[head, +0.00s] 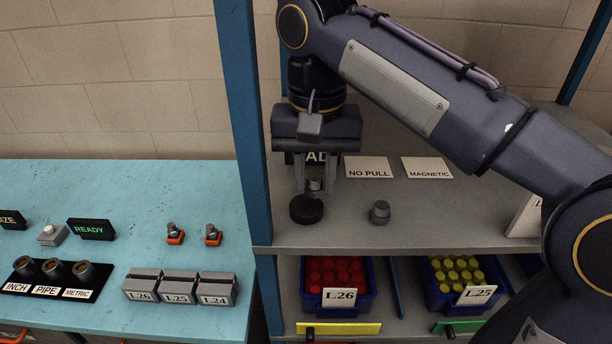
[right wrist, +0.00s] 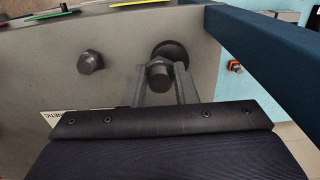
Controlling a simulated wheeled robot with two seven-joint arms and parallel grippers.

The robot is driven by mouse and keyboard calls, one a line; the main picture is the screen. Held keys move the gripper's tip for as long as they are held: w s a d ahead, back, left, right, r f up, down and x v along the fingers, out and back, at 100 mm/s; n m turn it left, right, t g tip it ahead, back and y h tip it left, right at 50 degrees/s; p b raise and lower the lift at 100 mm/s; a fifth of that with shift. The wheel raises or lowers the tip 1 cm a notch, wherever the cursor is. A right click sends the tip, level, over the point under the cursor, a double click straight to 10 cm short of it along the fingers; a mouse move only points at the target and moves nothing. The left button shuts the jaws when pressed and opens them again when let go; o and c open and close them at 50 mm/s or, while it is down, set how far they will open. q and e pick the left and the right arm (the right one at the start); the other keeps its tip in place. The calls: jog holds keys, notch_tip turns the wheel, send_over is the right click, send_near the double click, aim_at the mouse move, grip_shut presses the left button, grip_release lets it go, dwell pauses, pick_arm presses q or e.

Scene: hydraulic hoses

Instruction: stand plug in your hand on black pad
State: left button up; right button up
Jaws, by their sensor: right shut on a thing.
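My right gripper (head: 315,186) points down over the grey shelf (head: 440,225), shut on a small grey metal plug (head: 315,184). The plug also shows between the fingers in the right wrist view (right wrist: 158,75). The round black pad (head: 306,210) lies on the shelf just below and slightly toward the front. In the right wrist view the pad (right wrist: 174,50) is partly hidden behind the held plug. The plug looks roughly upright and apart from the pad; the exact gap is hard to tell. My left gripper is not in view.
A second grey plug (head: 380,212) stands on the shelf right of the pad. NO PULL (head: 369,167) and MAGNETIC (head: 427,168) signs are behind. A blue post (head: 240,120) rises close on the left. Bins of red (head: 338,297) and yellow caps (head: 458,295) sit below.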

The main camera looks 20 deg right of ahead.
aim_at(306, 205)
jog(key=shift+w+a, duration=0.2)
jog(key=shift+w, duration=0.25)
jog(key=shift+w+a, duration=0.2)
jog(key=shift+w, duration=0.25)
jog(key=shift+f, duration=1.8)
jog(key=shift+f, duration=0.15)
jog(key=o, duration=1)
notch_tip(306, 205, up, 8)
jog(key=p, duration=0.1)
jog(key=shift+f, duration=0.1)
